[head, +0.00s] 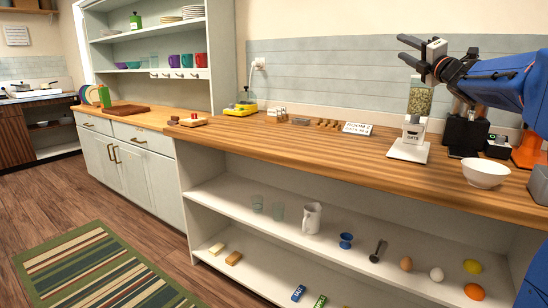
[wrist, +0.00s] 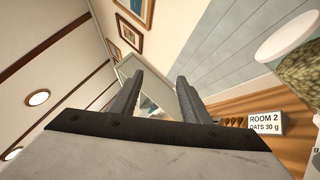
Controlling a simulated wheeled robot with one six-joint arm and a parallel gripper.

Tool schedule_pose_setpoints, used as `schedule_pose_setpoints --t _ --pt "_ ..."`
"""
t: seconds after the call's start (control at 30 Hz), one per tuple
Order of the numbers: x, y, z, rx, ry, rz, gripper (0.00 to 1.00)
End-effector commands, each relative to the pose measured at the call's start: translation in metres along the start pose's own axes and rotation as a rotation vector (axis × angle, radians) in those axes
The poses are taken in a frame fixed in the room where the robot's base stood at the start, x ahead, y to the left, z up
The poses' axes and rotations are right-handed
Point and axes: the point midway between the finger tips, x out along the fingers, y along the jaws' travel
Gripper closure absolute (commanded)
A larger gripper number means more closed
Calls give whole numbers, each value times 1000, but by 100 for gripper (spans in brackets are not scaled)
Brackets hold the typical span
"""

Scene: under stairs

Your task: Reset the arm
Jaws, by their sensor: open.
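My blue arm (head: 500,82) reaches in from the right in the head view. My gripper (head: 405,48) is raised above the wooden counter and points left. Its two dark fingers stand apart in the wrist view (wrist: 157,92), with nothing between them. In the head view it is just above and beside a clear container of oats (head: 420,98) on a white dispenser stand (head: 409,152). I cannot tell whether they touch.
A white bowl (head: 486,173) stands on the counter at the right. A card reading "ROOM 2 OATS 30 g" (head: 357,129) stands left of the dispenser. A yellow device (head: 240,109) is farther left. Shelves below hold a white jug (head: 312,218) and small items.

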Motion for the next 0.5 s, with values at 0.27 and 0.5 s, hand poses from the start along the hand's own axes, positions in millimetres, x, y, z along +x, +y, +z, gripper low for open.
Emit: schedule_pose_setpoints --t 0.27,0.5 --pt "-72 -14 -30 428 -254 -219 57" --pt "-167 -54 -83 808 -470 -430 57"
